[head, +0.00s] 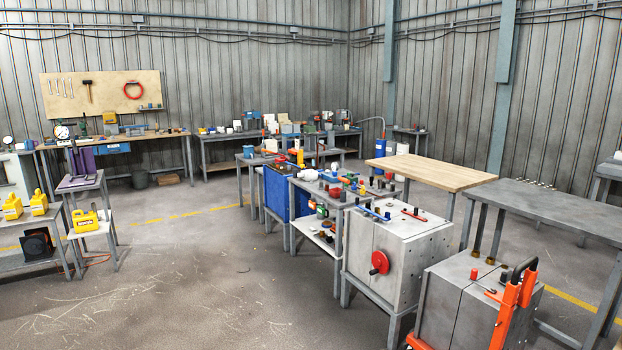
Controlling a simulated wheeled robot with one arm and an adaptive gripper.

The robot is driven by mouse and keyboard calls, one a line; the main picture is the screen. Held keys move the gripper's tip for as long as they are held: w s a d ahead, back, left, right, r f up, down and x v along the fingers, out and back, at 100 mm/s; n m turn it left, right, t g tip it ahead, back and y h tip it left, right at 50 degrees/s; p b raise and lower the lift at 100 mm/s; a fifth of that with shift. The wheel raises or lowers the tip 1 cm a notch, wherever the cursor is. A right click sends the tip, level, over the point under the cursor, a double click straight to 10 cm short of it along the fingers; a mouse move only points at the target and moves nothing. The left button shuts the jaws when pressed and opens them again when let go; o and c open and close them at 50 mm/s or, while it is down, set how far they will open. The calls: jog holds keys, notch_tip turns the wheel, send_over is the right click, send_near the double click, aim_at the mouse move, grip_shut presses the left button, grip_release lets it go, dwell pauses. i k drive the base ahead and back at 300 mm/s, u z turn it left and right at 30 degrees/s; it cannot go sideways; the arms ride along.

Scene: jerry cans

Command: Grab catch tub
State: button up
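No thing in the head view is clearly recognisable as the catch tub. My gripper is not in view.
Open concrete floor (190,270) lies at the centre left. Workbenches with tools (118,141) line the back wall. A row of cluttered tables and grey metal cabinets (395,250) runs through the centre right. An orange-handled frame (515,305) stands at the lower right. A bare wood-topped table (430,171) is behind.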

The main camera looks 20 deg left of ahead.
aim_at(306, 175)
jog(key=u, duration=0.2)
jog(key=i, duration=0.65)
jog(key=u, duration=0.85)
jog(key=i, duration=1.8)
jog(key=u, duration=0.6)
jog(key=i, duration=1.75)
jog(key=z, duration=0.25)
jog(key=i, duration=1.75)
jog(key=z, duration=0.95)
jog(key=i, duration=1.5)
jog(key=z, duration=0.55)
